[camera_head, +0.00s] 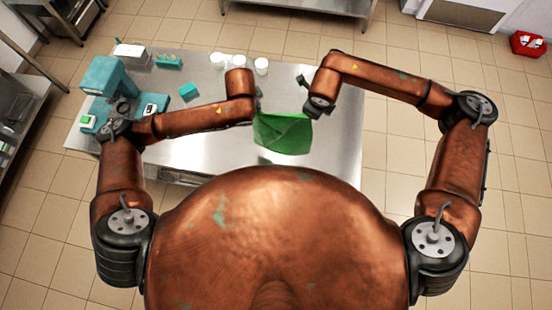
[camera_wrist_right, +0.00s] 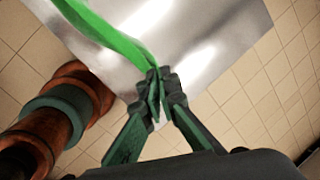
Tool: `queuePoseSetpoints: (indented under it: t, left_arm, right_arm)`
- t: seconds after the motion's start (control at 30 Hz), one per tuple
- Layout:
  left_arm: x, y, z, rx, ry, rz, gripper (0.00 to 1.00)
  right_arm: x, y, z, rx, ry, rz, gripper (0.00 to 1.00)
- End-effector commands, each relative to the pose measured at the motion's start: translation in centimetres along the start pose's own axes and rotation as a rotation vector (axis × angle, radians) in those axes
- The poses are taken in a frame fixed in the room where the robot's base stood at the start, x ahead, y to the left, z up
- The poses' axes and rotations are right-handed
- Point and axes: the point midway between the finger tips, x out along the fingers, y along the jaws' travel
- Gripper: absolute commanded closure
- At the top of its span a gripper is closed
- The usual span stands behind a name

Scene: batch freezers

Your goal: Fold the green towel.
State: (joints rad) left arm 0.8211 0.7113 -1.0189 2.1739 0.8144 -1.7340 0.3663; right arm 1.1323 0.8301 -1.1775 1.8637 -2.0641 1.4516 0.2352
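The green towel (camera_head: 284,135) is at the front of the metal table, between my two grippers, with a dark shadow near its lower left edge. A crease line runs across it. My right gripper (camera_wrist_right: 155,92) is shut on the towel's edge; in the right wrist view the towel (camera_wrist_right: 120,38) runs from the fingertips to the upper left as a narrow band. In the head view my right gripper (camera_head: 312,110) is at the towel's upper right corner. My left gripper (camera_head: 258,106) is at its upper left corner, with its fingers mostly hidden by the arm.
The metal table (camera_head: 335,145) is bare right of the towel. A teal machine (camera_head: 108,78) stands at its left end. White cups (camera_head: 261,66), a small teal block (camera_head: 189,91) and a teal rack (camera_head: 168,61) stand farther back. A red case (camera_head: 527,43) lies far right.

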Motion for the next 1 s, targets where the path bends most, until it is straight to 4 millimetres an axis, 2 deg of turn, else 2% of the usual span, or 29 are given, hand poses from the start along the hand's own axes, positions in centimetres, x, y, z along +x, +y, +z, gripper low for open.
queuePoseSetpoints:
  t: [0.1, 0.23, 1.0]
  left_arm:
    - [-1.2, -0.3, -0.3, 0.014, 0.008, -0.007, 1.0]
    - [-1.7, -0.5, -0.3, 0.02, 0.009, -0.01, 1.0]
    - [-1.7, -0.5, -0.4, 0.021, 0.01, -0.01, 1.0]
  right_arm:
    - [-1.1, -0.5, 0.2, -0.024, -0.008, -0.006, 1.0]
    - [-1.6, -0.7, 0.3, -0.035, -0.012, -0.009, 1.0]
    - [-1.6, -0.7, 0.3, -0.036, -0.012, -0.009, 1.0]
